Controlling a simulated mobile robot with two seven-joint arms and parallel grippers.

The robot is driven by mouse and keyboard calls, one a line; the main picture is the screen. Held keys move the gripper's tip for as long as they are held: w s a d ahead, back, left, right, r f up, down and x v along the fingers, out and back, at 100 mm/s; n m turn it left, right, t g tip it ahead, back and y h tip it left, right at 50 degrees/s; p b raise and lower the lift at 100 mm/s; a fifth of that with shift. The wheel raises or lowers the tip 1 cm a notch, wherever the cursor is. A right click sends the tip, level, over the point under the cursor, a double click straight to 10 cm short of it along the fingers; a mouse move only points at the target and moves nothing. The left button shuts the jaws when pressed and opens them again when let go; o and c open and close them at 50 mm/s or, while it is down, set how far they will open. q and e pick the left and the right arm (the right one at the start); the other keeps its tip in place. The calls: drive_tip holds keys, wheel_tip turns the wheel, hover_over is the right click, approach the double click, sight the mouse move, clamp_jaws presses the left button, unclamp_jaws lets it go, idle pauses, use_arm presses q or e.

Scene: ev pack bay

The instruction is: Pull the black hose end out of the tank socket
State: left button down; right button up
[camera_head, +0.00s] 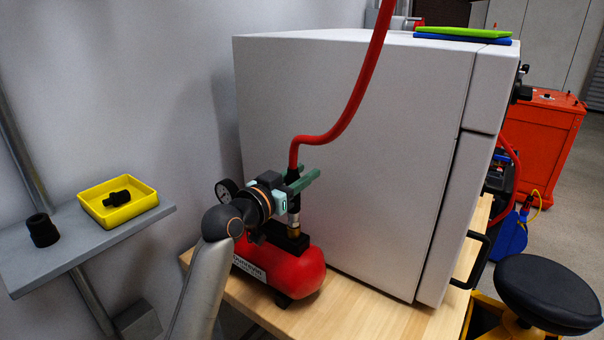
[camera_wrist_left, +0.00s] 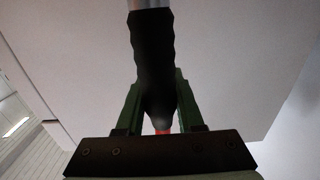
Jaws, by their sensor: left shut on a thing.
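The red air tank (camera_head: 305,272) lies on a wooden bench top, with a gauge and a brass socket (camera_head: 294,228) above it. The black hose end (camera_head: 293,174) stands upright over the socket at the lower end of the red hose (camera_head: 350,105). My left gripper (camera_head: 300,183) is shut on the black hose end, with green fingers on both sides. In the left wrist view the ribbed black hose end (camera_wrist_left: 153,50) sits between the fingers, with pale metal at its far end. I cannot tell whether its tip is still inside the socket. My right gripper is not in view.
A large white cabinet (camera_head: 350,150) stands close behind the tank. At left, a grey shelf (camera_head: 85,235) holds a yellow tray (camera_head: 100,213) with a black fitting, and a black cylinder (camera_head: 42,230). A black round seat (camera_head: 548,290) is at lower right.

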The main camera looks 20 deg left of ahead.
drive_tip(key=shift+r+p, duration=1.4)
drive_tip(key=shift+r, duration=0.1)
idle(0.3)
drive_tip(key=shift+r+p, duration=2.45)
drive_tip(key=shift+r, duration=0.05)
